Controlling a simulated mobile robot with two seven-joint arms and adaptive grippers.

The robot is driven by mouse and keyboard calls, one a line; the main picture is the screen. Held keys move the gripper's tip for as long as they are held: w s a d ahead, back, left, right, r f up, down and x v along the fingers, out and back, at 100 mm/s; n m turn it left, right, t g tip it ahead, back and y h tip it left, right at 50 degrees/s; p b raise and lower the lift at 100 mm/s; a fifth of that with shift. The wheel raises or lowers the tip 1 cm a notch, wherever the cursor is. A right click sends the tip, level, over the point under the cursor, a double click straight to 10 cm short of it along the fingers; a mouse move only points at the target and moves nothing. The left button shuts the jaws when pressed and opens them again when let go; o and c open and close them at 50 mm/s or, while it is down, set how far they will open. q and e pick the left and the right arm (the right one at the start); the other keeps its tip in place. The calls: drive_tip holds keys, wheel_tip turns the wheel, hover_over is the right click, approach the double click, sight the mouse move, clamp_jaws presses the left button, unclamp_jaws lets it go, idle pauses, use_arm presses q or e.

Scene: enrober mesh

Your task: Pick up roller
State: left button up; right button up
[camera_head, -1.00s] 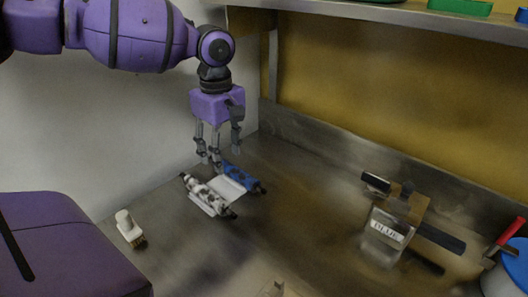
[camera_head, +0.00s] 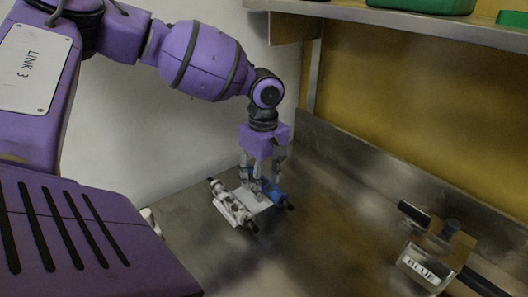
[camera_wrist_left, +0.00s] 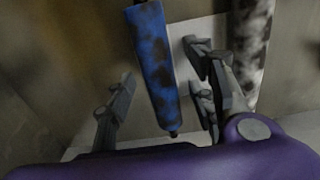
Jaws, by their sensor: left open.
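Two rollers lie on a white rack (camera_head: 250,203) on the metal counter. One is a blue roller (camera_head: 271,191) with dark smears. The other is a white roller (camera_head: 230,204) with dark spots, to its left. My left gripper (camera_head: 262,186) points down over the rack, open and empty. In the left wrist view the blue roller (camera_wrist_left: 155,65) lies between the open fingers, with one finger to its left and the others to its right. The white roller (camera_wrist_left: 250,60) is partly hidden behind the right fingers. My right gripper is not in view.
A clear container labelled BLUE (camera_head: 424,270), with dark-handled items around it, stands at the right. A shelf (camera_head: 400,14) with green bins (camera_head: 425,4) runs above. A pale brush end (camera_head: 150,217) shows beside my arm. The counter between rack and container is clear.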

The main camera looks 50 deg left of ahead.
sight(264, 179)
use_arm(q)
drive_tip(key=shift+w, duration=0.1)
clamp_jaws()
wheel_tip(264, 179, up, 10)
drive_tip(key=p, duration=0.1)
idle(0.6)
